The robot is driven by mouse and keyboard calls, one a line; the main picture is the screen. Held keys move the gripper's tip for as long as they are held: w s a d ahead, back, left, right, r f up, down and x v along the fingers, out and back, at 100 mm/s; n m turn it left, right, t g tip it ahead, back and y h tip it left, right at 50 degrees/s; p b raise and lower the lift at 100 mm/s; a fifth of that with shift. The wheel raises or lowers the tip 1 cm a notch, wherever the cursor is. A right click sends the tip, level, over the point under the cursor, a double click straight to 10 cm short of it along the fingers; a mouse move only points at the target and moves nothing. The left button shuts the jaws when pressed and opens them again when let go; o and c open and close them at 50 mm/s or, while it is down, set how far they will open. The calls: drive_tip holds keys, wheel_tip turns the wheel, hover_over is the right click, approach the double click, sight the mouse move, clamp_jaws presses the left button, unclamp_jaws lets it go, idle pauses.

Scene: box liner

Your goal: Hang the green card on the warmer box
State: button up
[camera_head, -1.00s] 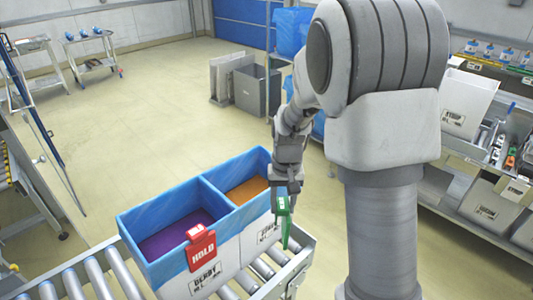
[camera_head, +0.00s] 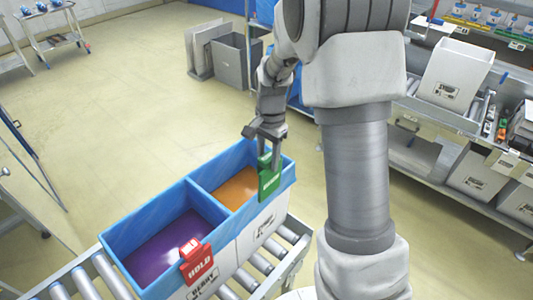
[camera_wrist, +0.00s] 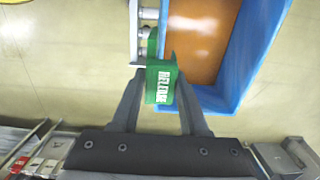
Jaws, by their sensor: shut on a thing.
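My gripper (camera_head: 270,155) is shut on the green card (camera_head: 269,184), which has a hooked top and white lettering. In the wrist view the card (camera_wrist: 161,86) shows between the two fingers and reads RELEASE. The card hangs upright at the near wall of the box with the orange inside (camera_head: 262,203), its hooked top about level with the rim. I cannot tell whether the hook bears on the rim. The box with the purple inside (camera_head: 131,224) adjoins it on the left and carries a red HOLD card (camera_head: 196,262) over its near rim.
Both boxes stand on a roller conveyor (camera_head: 292,236). A shelf unit with white bins (camera_head: 456,75) is at the right. Grey bins (camera_head: 232,58) stand at the back.

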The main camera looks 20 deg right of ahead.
wheel_tip(320, 180, down, 9)
drive_tip(key=b, duration=0.6)
drive_tip(key=shift+f+b, duration=0.2)
drive_tip(key=shift+b, duration=0.1)
drive_tip(key=o, duration=1.1)
drive_tip(key=shift+r, duration=0.1)
drive_tip(key=r, duration=1.1)
drive_tip(key=r+p, duration=0.1)
drive_tip(key=r, duration=0.5)
drive_tip(key=shift+w+d, duration=0.2)
drive_tip(key=shift+d, duration=0.2)
drive_tip(key=shift+r, duration=0.15)
